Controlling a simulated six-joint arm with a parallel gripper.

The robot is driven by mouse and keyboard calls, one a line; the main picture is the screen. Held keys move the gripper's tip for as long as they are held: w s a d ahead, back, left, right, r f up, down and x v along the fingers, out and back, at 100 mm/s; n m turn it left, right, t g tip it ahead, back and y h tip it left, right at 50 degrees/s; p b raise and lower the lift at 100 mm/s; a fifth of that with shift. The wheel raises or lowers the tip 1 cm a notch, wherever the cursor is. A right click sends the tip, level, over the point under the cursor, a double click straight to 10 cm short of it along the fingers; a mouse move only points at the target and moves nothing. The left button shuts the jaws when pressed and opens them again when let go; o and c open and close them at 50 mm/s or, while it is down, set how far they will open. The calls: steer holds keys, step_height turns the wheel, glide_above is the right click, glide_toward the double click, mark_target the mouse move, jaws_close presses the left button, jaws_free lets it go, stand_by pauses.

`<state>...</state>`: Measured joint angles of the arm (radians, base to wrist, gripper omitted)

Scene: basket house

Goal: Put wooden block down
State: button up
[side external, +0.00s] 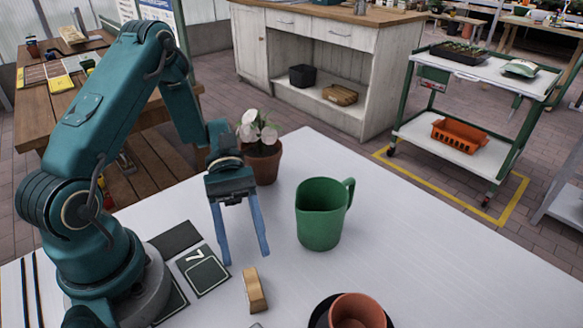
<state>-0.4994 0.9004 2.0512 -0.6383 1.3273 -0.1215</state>
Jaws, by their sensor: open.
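A small wooden block (255,290) stands on the white table (440,265), near the front middle of the side external view. My gripper (246,259) points down with its two blue fingers apart. The fingers are behind and above the block in the picture, and nothing shows between them. Whether a fingertip touches the table cannot be told.
A green pitcher (321,222) stands right of my gripper. A potted white flower (262,164) is behind it. A terracotta pot (357,311) sits in a dark dish at the front edge. Dark number cards (204,271) lie left. The table's right side is clear.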

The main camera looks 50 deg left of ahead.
steer(key=v, duration=0.6)
steer(key=shift+s+d+r+m+y, duration=0.15)
steer(key=shift+r+m+y, duration=0.45)
steer(key=shift+y, duration=0.2)
steer(key=s+r+m+t+y, duration=0.4)
steer(key=r+m+t+y, duration=0.4)
steer(key=m+t+y, duration=0.2)
steer(key=shift+d+r+m+t+y, duration=0.35)
steer(key=shift+d+m+t+y, duration=0.1)
steer(key=shift+m, duration=0.65)
